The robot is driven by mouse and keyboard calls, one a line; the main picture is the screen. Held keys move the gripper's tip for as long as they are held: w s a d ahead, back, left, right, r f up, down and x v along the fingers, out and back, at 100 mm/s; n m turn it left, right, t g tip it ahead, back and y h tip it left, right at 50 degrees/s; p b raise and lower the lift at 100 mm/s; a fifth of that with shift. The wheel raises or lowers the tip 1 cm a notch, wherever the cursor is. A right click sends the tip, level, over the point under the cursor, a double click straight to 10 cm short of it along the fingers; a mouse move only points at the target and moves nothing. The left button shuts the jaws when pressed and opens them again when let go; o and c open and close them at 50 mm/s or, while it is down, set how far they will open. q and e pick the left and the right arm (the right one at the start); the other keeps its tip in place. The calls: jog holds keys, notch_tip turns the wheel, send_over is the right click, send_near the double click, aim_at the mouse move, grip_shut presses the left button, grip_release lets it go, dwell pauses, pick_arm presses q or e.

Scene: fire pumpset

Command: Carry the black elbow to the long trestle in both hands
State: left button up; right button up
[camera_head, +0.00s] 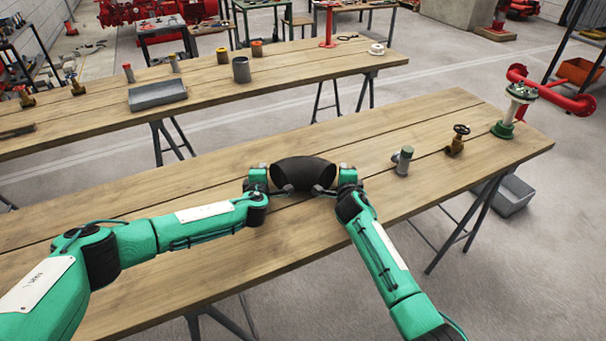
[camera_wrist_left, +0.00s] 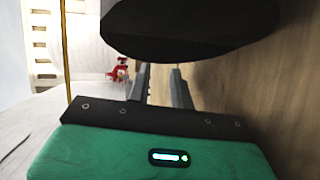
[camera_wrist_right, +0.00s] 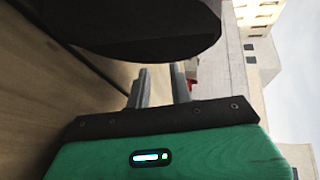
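The black elbow (camera_head: 303,172) is a wide curved pipe on the near trestle table, between my two hands. I cannot tell if it touches the boards. My left gripper (camera_head: 283,188) is at its left end and my right gripper (camera_head: 322,190) at its right end. In the left wrist view the elbow (camera_wrist_left: 190,28) covers the tips of my left fingers (camera_wrist_left: 160,72). In the right wrist view the elbow (camera_wrist_right: 135,28) covers the tips of my right fingers (camera_wrist_right: 160,75). Both finger pairs show a gap; whether they clamp the elbow is hidden.
The near trestle (camera_head: 180,198) holds a grey-green fitting (camera_head: 403,160), a brass valve (camera_head: 457,141) and a green-based white piece (camera_head: 513,108) to the right. The far trestle (camera_head: 215,84) holds a grey tray (camera_head: 157,94), a grey cylinder (camera_head: 241,70) and small fittings. An aisle separates them.

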pick_arm(q)
jog(key=shift+d, duration=0.35)
pick_arm(e)
jog(key=shift+a, duration=0.35)
pick_arm(q)
jog(key=shift+s+d, duration=0.1)
jog(key=shift+d, duration=0.35)
pick_arm(e)
jog(key=shift+s+a+r, duration=0.1)
jog(key=shift+a, duration=0.35)
